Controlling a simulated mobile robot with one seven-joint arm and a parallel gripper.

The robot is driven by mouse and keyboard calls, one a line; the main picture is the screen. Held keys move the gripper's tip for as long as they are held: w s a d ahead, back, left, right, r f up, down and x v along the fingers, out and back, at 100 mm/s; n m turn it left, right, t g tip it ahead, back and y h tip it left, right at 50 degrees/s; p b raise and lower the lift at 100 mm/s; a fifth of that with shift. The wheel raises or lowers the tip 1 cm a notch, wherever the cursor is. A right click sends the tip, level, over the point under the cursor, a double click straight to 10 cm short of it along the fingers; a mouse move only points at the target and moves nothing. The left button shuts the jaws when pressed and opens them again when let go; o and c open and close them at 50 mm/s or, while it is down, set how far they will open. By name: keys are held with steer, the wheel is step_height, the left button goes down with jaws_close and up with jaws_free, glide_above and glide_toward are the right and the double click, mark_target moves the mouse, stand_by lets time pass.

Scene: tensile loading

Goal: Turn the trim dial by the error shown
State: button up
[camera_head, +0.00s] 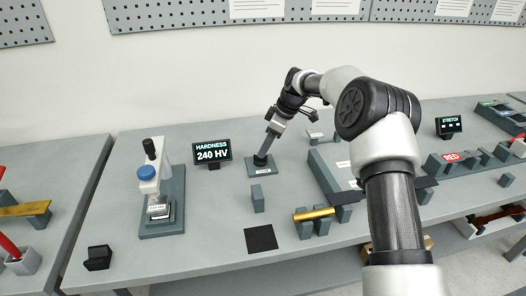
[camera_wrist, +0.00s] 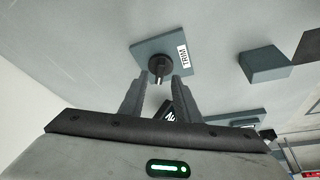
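The trim dial (camera_wrist: 159,66) is a round dark knob with a pale pointer mark. It sits on a grey-blue plate (camera_wrist: 148,48) with a white TRIM label; the plate also shows in the head view (camera_head: 263,171). My gripper (camera_wrist: 160,81) is open, its two fingers apart on either side of the dial's line, with the tips close to the knob. I cannot tell whether they touch it. In the head view my gripper (camera_head: 267,146) points down at the dial and hides most of it. A display (camera_head: 212,154) reads HARDNESS 240 HV.
A hardness tester (camera_head: 153,190) with a blue knob and a block labelled in small print stands left. A grey block (camera_head: 258,199), a dark mat (camera_head: 261,239) and a brass bar (camera_head: 314,214) on supports lie in front. A STRETCH display (camera_head: 448,124) stands right.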

steer(key=p+v, duration=0.1)
steer(key=v, duration=1.3)
steer(key=shift+d+r, duration=0.2)
steer(key=shift+r, duration=0.05)
